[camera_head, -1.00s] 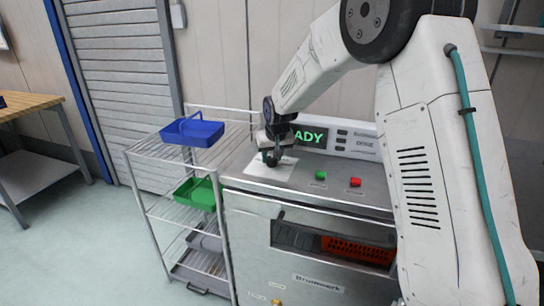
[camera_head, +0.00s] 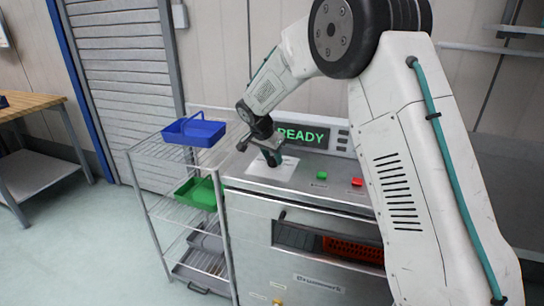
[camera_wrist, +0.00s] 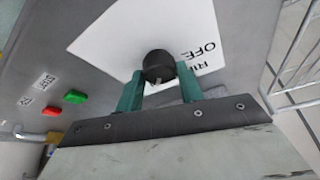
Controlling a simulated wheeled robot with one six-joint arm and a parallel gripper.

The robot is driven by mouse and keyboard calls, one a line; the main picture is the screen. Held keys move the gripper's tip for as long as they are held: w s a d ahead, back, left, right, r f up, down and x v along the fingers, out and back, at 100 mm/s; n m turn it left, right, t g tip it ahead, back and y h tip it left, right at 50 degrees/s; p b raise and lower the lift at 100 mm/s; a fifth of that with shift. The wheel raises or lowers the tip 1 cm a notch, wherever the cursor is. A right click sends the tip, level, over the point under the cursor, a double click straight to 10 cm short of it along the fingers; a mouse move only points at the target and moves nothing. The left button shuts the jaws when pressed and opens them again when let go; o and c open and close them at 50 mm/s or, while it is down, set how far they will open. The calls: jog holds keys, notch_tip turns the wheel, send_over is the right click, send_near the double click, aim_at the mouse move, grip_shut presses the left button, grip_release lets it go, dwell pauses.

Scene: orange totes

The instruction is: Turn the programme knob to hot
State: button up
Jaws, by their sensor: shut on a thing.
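The programme knob (camera_wrist: 158,65) is a dark round knob on a white label plate (camera_wrist: 105,35) on the machine's top panel. In the wrist view the plate carries the printed words OFF and a partly hidden one starting RI; no word for hot is readable. A small pale mark shows on the knob's near side. My gripper (camera_wrist: 160,78) has its two teal fingers on either side of the knob and is shut on it. In the head view my gripper (camera_head: 271,157) reaches down to the white plate (camera_head: 272,168), and the knob is hidden.
The display (camera_head: 301,136) reads READY. A green button (camera_head: 322,175) and a red button (camera_head: 357,182) lie right of the plate. A wire rack (camera_head: 150,150) with a blue tote (camera_head: 194,130) and a green tote (camera_head: 199,193) stands left of the machine.

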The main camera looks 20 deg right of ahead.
jog(key=m, duration=0.1)
jog(key=m+g, duration=0.1)
jog(key=m, duration=0.3)
jog(key=shift+w+a+g+h, duration=0.15)
jog(key=shift+w+g+h, duration=0.15)
jog(key=shift+g, duration=0.1)
dwell(0.3)
jog(key=o, duration=1)
jog(key=shift+s, duration=0.1)
jog(key=shift+r, duration=0.1)
jog(key=v, duration=0.7)
jog(key=shift+r, duration=0.25)
